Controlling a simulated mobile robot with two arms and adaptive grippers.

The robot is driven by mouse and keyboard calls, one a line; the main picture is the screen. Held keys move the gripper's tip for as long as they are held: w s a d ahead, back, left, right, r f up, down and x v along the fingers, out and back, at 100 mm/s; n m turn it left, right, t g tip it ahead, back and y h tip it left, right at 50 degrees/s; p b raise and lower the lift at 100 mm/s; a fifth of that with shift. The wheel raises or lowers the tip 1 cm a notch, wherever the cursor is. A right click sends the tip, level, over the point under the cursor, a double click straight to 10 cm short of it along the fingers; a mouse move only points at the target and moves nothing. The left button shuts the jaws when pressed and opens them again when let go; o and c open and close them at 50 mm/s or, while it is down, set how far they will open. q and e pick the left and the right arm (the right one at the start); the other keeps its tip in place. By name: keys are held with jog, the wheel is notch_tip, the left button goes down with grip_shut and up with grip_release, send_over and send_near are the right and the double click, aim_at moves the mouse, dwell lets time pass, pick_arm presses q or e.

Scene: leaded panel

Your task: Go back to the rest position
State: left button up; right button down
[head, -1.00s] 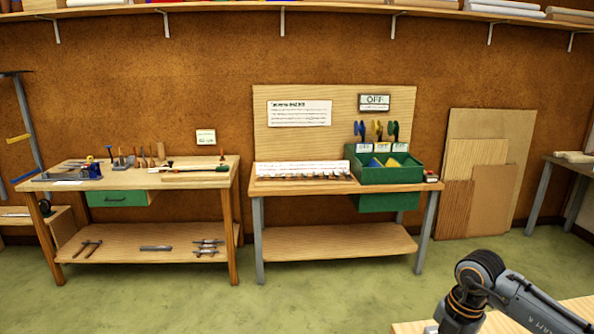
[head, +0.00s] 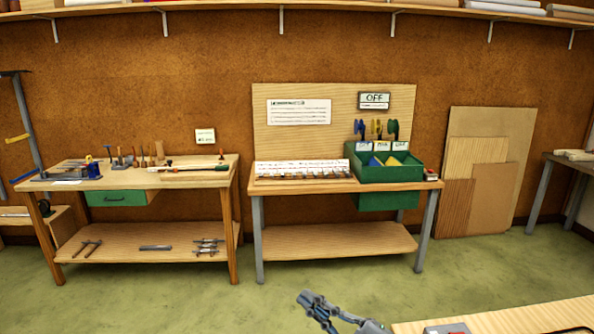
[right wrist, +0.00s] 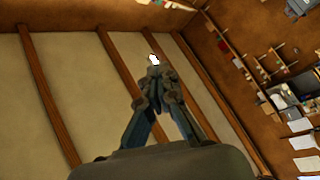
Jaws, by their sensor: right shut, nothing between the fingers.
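My right gripper (head: 304,297) shows at the bottom middle of the head view, in front of the floor. It points up and to the left and is empty. In the right wrist view its two fingers (right wrist: 154,76) come together at the tips, with nothing between them. The wrist camera looks up toward a beamed ceiling, and the fingers touch nothing there. My left gripper is in neither view.
A corner of a wooden table (head: 510,315) lies at the bottom right, with a small grey and red item (head: 447,329) at its edge. Two workbenches stand along the back wall: one with tools (head: 140,181), one with a green bin (head: 390,172). Green floor (head: 180,290) between is clear.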

jog(key=w+d+f+m+t+h, duration=0.2)
jog(key=d+f+m+t+h, duration=0.2)
jog(key=d+m+t+h, duration=0.5)
jog(key=s+d+f+m+g+h, duration=0.6)
jog(key=d+f+m+g+h, duration=0.25)
jog(key=f, duration=0.45)
jog(key=s+f+m+g, duration=0.1)
jog(key=s+f+g, duration=0.45)
jog(key=s, duration=0.45)
jog(key=s+f+g, duration=0.4)
jog(key=s+f, duration=0.3)
jog(key=s, duration=0.4)
notch_tip(320, 180, down, 26)
jog(key=s+g+b, duration=0.1)
jog(key=g+b, duration=0.1)
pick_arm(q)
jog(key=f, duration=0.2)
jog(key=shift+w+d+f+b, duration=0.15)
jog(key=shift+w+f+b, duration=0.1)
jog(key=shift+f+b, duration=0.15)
pick_arm(e)
jog(key=s+d+f, duration=0.3)
jog(key=s+f, duration=1.4)
jog(key=f, duration=0.1)
jog(key=shift+g, duration=0.4)
